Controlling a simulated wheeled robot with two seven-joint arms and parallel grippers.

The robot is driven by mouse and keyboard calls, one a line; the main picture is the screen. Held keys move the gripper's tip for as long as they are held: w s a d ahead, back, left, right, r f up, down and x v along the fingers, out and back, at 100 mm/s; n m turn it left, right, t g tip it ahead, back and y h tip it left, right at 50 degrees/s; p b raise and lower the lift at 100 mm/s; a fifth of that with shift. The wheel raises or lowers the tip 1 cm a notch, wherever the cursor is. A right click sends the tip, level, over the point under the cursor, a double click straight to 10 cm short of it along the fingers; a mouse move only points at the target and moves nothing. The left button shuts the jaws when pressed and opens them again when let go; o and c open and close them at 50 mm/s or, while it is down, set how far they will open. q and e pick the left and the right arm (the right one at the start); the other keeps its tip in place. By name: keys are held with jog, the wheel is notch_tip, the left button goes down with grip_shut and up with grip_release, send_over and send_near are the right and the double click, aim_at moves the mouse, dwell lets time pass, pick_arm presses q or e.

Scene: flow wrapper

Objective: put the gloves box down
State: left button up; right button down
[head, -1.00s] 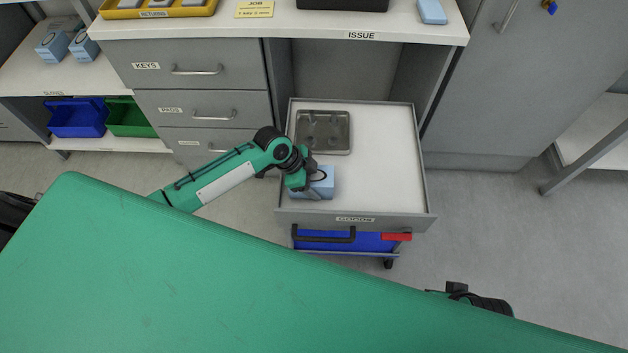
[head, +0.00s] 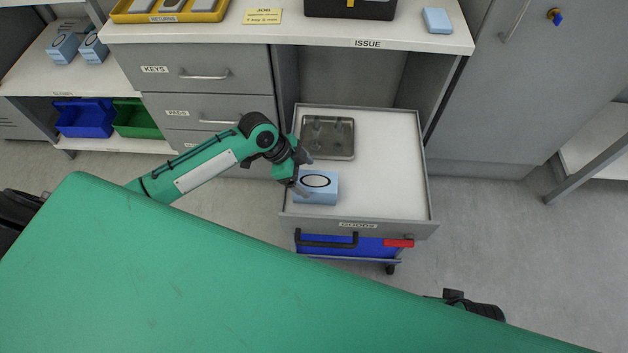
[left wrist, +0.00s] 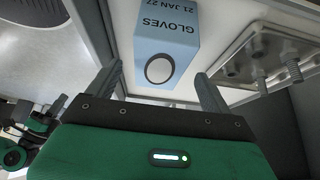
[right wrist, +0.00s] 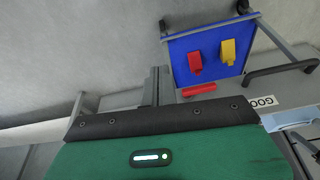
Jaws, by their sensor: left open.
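The light blue gloves box (head: 318,190) sits in the open GOODS drawer (head: 385,190), at its front left, on the white drawer floor. In the left wrist view the gloves box (left wrist: 166,42) shows its GLOVES label and an oval opening. My left gripper (head: 303,180) is at the box's left side in the head view. In the left wrist view its two fingers (left wrist: 160,88) are apart, with the box beyond them and a gap on each side.
A metal tray (head: 327,138) lies at the back left of the drawer. The drawer's right half is bare. A blue cart (head: 345,243) with a red part stands under the drawer front. Two more blue boxes (head: 78,47) stand on the left shelf.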

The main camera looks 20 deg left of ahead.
pick_arm(q)
jog(key=v, duration=0.4)
jog(key=shift+a+r, duration=0.15)
jog(key=shift+r, duration=0.1)
pick_arm(e)
jog(key=shift+a+f, duration=0.1)
jog(key=shift+f, duration=0.8)
jog(key=shift+r, duration=0.15)
